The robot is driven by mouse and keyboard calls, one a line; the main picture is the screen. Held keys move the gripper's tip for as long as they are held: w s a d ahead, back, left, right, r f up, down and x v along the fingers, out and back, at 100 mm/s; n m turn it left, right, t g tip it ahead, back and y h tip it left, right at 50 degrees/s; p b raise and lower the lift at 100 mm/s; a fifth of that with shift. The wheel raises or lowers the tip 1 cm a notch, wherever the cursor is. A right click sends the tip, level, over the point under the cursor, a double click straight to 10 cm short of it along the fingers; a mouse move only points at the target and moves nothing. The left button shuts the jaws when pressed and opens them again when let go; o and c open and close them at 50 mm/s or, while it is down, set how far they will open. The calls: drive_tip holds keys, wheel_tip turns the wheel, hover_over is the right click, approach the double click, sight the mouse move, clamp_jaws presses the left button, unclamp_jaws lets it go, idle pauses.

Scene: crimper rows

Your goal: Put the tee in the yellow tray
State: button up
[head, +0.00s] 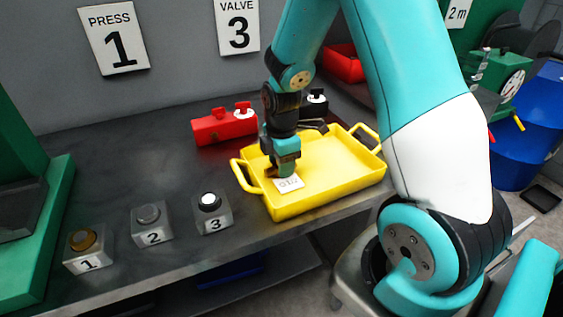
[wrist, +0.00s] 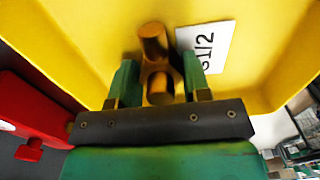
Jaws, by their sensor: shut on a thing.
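The yellow tray (head: 345,180) stands on the dark bench and has a handle at each end; its yellow inside fills much of the wrist view (wrist: 80,30). My gripper (head: 284,168) points down inside the tray's left part. In the wrist view my gripper (wrist: 160,82) has its two green fingers shut on the brass-coloured tee (wrist: 154,42). The tee is mostly hidden by the gripper in the head view. It is over the tray floor, but I cannot tell whether it touches it. A white card (head: 289,184) marked like "G1/2" lies in the tray beside it.
A red block with a valve (head: 225,125) stands behind the tray's left side, a black one (head: 316,103) behind the tray. Numbered blocks 1 (head: 88,250), 2 (head: 151,225) and 3 (head: 211,213) line the bench front. A red bin (head: 343,63) is at the back.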

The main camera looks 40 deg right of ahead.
drive_tip(key=o, duration=1)
drive_tip(key=shift+f, duration=0.1)
drive_tip(key=shift+r, duration=0.45)
wheel_tip(320, 180, up, 11)
drive_tip(key=s+a+r+m+y, duration=0.2)
drive_tip(key=s+a+r+m, duration=0.1)
drive_tip(key=s+a, duration=0.6)
drive_tip(key=s+a+r+m+y, duration=0.2)
drive_tip(key=s+a+m, duration=0.3)
drive_tip(key=s+a, duration=0.4)
drive_tip(key=a+r, duration=0.1)
drive_tip(key=a, duration=0.2)
drive_tip(key=shift+s+a+r, duration=0.2)
drive_tip(key=shift+s+r, duration=0.1)
drive_tip(key=shift+s, duration=0.1)
